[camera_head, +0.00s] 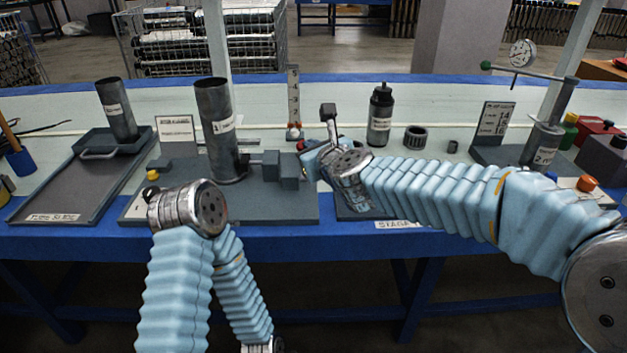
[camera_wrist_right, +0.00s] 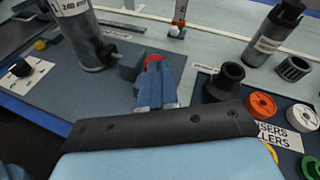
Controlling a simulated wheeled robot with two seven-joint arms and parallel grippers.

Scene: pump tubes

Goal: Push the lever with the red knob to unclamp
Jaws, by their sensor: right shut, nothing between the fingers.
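The red knob (camera_wrist_right: 154,60) of the lever shows in the right wrist view just beyond my fingertips; touching or apart cannot be told. In the head view a small bit of the red knob (camera_head: 300,145) shows. Beside it are the grey clamp blocks (camera_head: 280,168), next to the tall grey tube (camera_head: 217,130); they show in the wrist view (camera_wrist_right: 130,68) too. The lever's shaft is hidden behind my fingers. My right gripper (camera_wrist_right: 154,78) is shut and empty, with blue fingers; in the head view (camera_head: 310,155) my wrist partly covers it. My left wrist shows, but not its fingers.
A black bottle (camera_head: 380,115) and a dark ring (camera_head: 415,137) stand right of my right wrist. A labelled tray (camera_head: 60,195) is at the left. A dark funnel-like part (camera_wrist_right: 224,82) and an orange ring (camera_wrist_right: 261,105) lie close right of the gripper in the wrist view.

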